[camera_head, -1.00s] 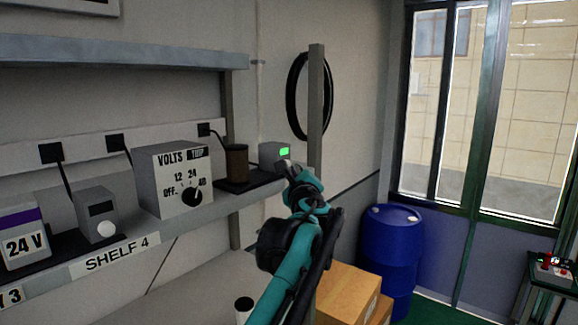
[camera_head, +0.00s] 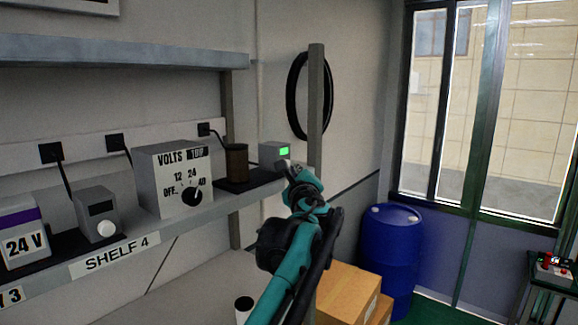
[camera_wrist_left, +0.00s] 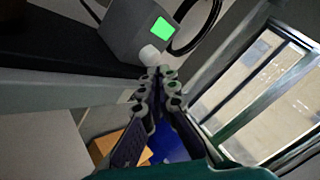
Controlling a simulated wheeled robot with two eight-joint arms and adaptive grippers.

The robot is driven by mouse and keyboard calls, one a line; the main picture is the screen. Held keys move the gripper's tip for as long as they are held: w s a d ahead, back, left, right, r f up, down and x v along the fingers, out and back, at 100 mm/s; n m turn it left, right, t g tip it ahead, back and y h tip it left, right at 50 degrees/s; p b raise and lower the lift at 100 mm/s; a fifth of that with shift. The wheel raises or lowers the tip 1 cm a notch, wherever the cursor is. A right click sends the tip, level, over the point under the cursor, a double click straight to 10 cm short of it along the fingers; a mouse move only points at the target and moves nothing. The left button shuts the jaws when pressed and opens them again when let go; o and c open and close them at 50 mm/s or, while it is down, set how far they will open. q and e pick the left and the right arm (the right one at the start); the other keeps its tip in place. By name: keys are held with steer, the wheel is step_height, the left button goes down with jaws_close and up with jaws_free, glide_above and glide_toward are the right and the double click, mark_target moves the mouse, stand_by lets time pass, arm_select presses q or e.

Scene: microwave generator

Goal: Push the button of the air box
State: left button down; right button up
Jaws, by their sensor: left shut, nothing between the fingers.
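The air box appears to be the small grey box (camera_head: 270,151) with a lit green screen at the far end of the shelf. It also shows in the left wrist view (camera_wrist_left: 128,32), with a white round button (camera_wrist_left: 150,55) below its green screen. My left gripper (camera_head: 284,166) is shut and empty, right in front of the box's lower front. In the left wrist view its fingertips (camera_wrist_left: 158,73) are at the button's lower edge; I cannot tell whether they touch it. In the head view the gripper partly hides the button. My right gripper is out of view.
A similar grey box (camera_head: 90,207) with a dark screen and white knob stands further left on the shelf (camera_head: 205,203). A voltage selector (camera_head: 160,188) and a brown cylinder (camera_head: 237,163) stand between. A grey post (camera_head: 316,110) rises close beside the gripper.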

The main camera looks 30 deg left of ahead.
arm_select(q)
steer(key=shift+a, duration=0.15)
steer(key=shift+a, duration=0.55)
stand_by(0.8)
steer(key=shift+d, duration=0.65)
steer(key=d, duration=0.6)
steer(key=shift+s+p, duration=0.25)
steer(key=shift+p, duration=0.2)
steer(key=shift+f, duration=0.1)
